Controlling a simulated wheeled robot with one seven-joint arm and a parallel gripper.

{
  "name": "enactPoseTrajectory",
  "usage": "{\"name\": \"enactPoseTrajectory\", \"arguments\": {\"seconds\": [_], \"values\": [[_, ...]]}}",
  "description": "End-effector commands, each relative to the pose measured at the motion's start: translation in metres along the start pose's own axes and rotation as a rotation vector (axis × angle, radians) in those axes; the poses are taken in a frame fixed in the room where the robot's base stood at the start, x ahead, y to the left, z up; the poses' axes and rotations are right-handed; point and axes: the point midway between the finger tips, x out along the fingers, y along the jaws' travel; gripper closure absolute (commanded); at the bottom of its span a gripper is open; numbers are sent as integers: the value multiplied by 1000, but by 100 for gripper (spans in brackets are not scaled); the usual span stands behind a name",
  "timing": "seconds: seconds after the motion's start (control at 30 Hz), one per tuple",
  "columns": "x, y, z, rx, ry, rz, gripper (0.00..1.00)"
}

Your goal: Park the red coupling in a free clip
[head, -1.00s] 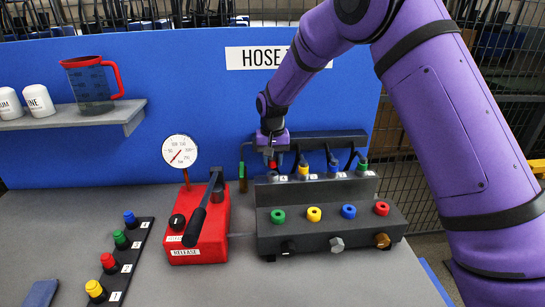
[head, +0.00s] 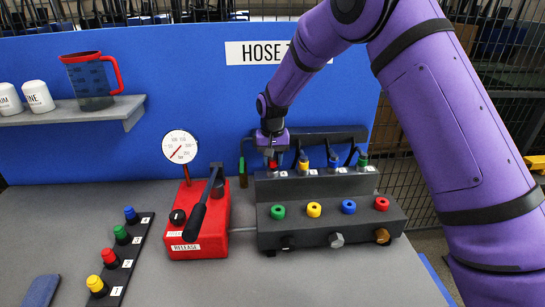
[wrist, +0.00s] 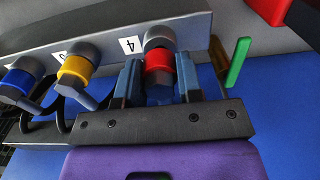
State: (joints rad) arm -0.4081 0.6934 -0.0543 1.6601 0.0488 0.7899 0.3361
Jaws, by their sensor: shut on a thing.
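The red coupling (head: 272,163) is at the left end of the upper rear row of the black manifold (head: 330,236), beside the label 4 in the wrist view. My gripper (head: 271,150) comes down on it from above. In the wrist view my gripper (wrist: 158,75) has its blue-grey fingers on either side of the red ring (wrist: 158,62) and is shut on it. A grey round socket shows right against the coupling; I cannot tell whether it is still seated. No empty clip can be made out clearly.
Yellow (head: 303,163), blue (head: 333,162) and green (head: 363,162) couplings with black hoses stand to the right. A red pump (head: 190,245) with lever and gauge (head: 180,147) is at left. A strip of coloured plugs (head: 120,270) lies further left.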

Motion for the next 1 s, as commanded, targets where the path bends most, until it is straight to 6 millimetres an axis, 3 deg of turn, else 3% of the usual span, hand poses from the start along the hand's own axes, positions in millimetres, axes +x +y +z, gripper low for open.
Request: {"name": "enactPoseTrajectory", "arguments": {"seconds": [1.0], "values": [[13, 0, 0, 0, 1, 0, 100]]}}
